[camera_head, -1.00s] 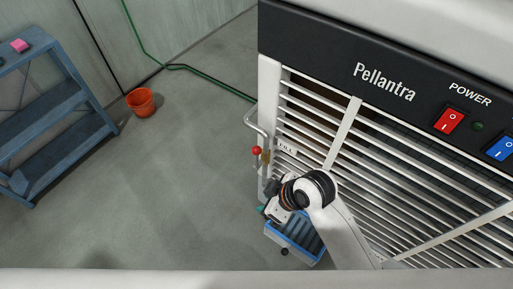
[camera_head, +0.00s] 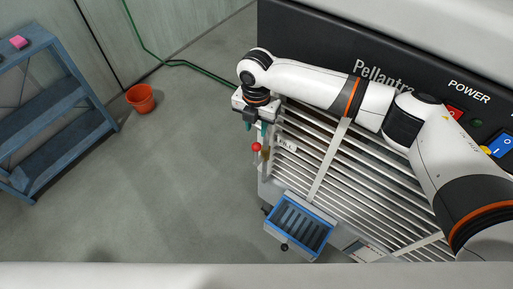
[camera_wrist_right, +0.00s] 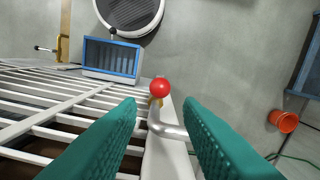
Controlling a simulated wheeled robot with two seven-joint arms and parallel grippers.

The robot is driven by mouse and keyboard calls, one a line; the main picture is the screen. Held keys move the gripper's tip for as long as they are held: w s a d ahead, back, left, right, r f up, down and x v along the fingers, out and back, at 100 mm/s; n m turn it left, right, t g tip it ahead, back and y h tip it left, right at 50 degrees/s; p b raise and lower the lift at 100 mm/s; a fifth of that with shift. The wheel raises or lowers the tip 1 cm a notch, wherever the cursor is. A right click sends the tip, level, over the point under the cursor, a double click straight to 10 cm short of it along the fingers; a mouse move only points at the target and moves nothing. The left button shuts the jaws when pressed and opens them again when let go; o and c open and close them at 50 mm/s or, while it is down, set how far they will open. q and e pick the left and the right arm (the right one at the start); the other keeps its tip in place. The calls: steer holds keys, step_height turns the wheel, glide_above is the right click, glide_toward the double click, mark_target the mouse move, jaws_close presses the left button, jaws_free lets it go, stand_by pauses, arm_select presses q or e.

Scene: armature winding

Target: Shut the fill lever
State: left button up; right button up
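The fill lever shows as a red ball knob (camera_head: 256,147) beside a brass valve (camera_head: 265,154), left of the FILL label (camera_head: 287,146) on the machine's grille. In the right wrist view the red knob (camera_wrist_right: 160,87) sits ahead of the fingertips, between them in the picture, above a silver pipe (camera_wrist_right: 170,131). My right gripper (camera_head: 256,128) is just above the knob in the head view. Its teal fingers are apart and hold nothing, as the right wrist view also shows (camera_wrist_right: 159,104). I see no contact with the knob. My left gripper is out of view.
The slatted grille (camera_head: 330,185) lies right of the lever. A blue-rimmed tray (camera_head: 272,228) juts out below.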

mark_target(256, 144)
step_height(256, 144, down, 12)
steer(key=b, duration=1)
steer(key=shift+w, duration=0.1)
steer(key=shift+r, duration=0.1)
jaws_close()
